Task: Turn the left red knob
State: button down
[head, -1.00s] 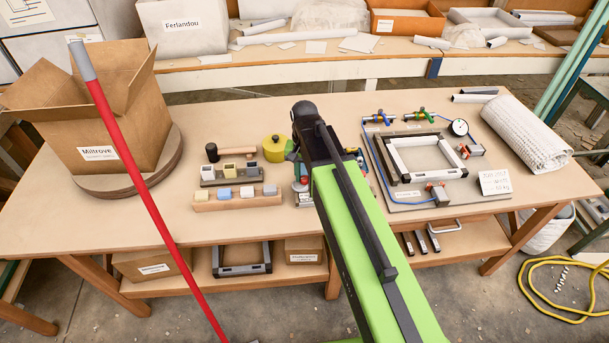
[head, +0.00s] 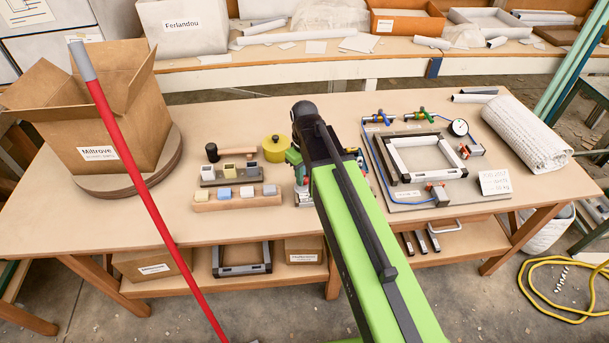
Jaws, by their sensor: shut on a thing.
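My green and black arm (head: 362,240) reaches over the middle of the table. Its dark wrist end (head: 305,112) stands in front of a small green and red device (head: 301,180), probably the press. Only slivers of this device show: green and a bit of red left of the arm, and green and blue parts (head: 357,158) on its right. The left red knob cannot be made out for certain. My gripper's jaws are hidden behind my arm, so their contact with the knob does not show.
Left of the device are a yellow round container (head: 275,148), a mallet (head: 212,152) and wooden blocks (head: 237,193). A large open carton (head: 125,130) stands farther left. On the right lies a grey board (head: 408,205) with a frame. A red pole (head: 140,180) crosses the left foreground.

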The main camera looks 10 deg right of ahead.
jog(key=n, duration=0.6)
jog(key=shift+n, duration=0.3)
dwell(0.4)
jog(key=c, duration=1.1)
grip_release()
jog(key=shift+r, duration=0.1)
notch_tip(320, 180, up, 17)
jog(key=p, duration=1.7)
jog(key=shift+r, duration=0.1)
